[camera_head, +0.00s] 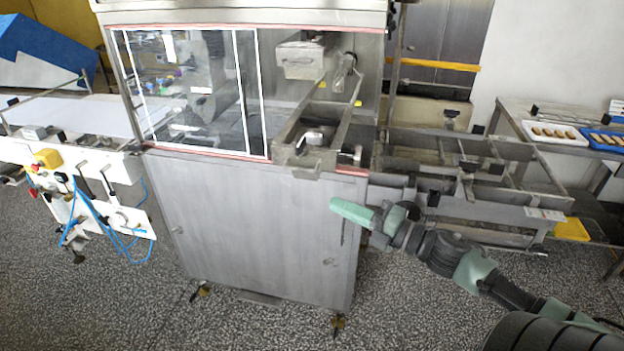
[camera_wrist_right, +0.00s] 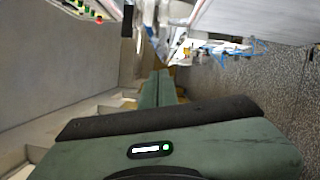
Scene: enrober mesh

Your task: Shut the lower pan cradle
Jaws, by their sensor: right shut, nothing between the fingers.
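What looks like the lower pan cradle (camera_head: 297,157) is a grey metal trough frame in the open bay of the enrober, right of the glass panel in the head view. It reaches out to the cabinet's front edge, and a shiny metal part sits in it. My right gripper (camera_head: 334,203) is shut and empty. It is in front of the cabinet's upper right, below the cradle and apparently apart from it. Its green fingers also show together in the right wrist view (camera_wrist_right: 164,76). The cradle cannot be made out in the wrist view. My left gripper is out of view.
The steel cabinet (camera_head: 250,220) stands below the bay. A glass panel (camera_head: 190,95) covers the bay's left part, and a metal box (camera_head: 303,60) hangs above the cradle. A frame conveyor (camera_head: 470,165) extends right. A control panel with blue hoses (camera_head: 95,200) stands left. Speckled floor in front is clear.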

